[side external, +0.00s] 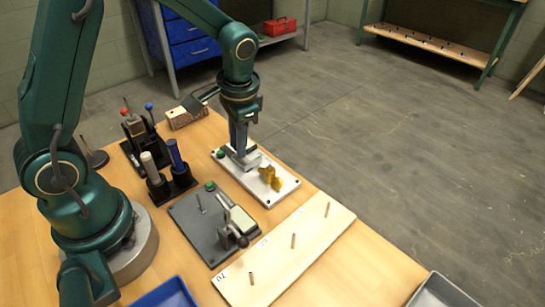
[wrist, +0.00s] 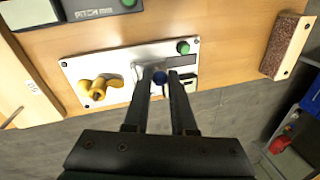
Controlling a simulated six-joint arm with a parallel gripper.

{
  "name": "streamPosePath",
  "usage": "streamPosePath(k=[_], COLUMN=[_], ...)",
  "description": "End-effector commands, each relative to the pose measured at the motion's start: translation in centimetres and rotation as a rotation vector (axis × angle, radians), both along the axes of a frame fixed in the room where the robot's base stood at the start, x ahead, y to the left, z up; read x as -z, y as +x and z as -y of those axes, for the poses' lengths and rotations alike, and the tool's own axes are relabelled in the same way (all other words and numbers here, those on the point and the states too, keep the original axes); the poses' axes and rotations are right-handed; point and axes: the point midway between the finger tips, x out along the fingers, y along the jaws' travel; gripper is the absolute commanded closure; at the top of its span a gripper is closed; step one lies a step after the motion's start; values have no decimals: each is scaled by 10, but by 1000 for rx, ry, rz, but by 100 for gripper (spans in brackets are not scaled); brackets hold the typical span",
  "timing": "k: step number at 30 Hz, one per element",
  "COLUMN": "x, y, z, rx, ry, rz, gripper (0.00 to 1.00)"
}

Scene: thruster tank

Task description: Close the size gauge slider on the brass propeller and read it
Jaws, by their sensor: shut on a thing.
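The brass propeller (side external: 270,178) sits on the white plate of the size gauge (side external: 285,188), toward its near right end. It also shows in the wrist view (wrist: 98,88). The metal slider (side external: 248,160) is on the same plate, and a gap seems to show between it and the propeller. My gripper (side external: 240,150) is down over the slider. A small dark window (wrist: 189,83) is beside the fingers; no reading is legible.
A green button (wrist: 183,47) is on the gauge plate. A dark grey plate with a clamp (side external: 232,225) and a pale board with several pegs (side external: 285,255) lie nearby. Holders with blue and white handles (side external: 170,175) stand behind. A rough block (side external: 187,112) is at the back table edge.

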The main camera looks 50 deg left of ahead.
Motion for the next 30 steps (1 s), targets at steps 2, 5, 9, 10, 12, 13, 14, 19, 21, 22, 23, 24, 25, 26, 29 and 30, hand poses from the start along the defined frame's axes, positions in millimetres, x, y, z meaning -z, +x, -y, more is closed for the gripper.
streamPosePath(k=[2,5,9,10,12,13,14,19,21,22,23,24,25,26,29,30], x=[-1,-1,-1,-1,-1,-1,-1,-1,-1,-1,-1,-1,-1,-1,-1,-1], y=[0,0,0,0,0,0,0,0,0,0,0,0,0,0,0,0], z=[0,0,0,0,0,0,0,0,0,0,0,0,0,0,6,10], rx=[0,0,0,0,0,-1,0,-1,-1,-1,-1,-1,-1,0,2,4], ry=[1,1,1,1,1,1,1,2,2,2,2,2,2,2,1,1], rz=[0,0,0,0,0,0,0,2,1,2,2,2,2,1,1,0], gripper=[100,100,100,100,100,100,100,100,100,100,100,100,100,100,100,100])
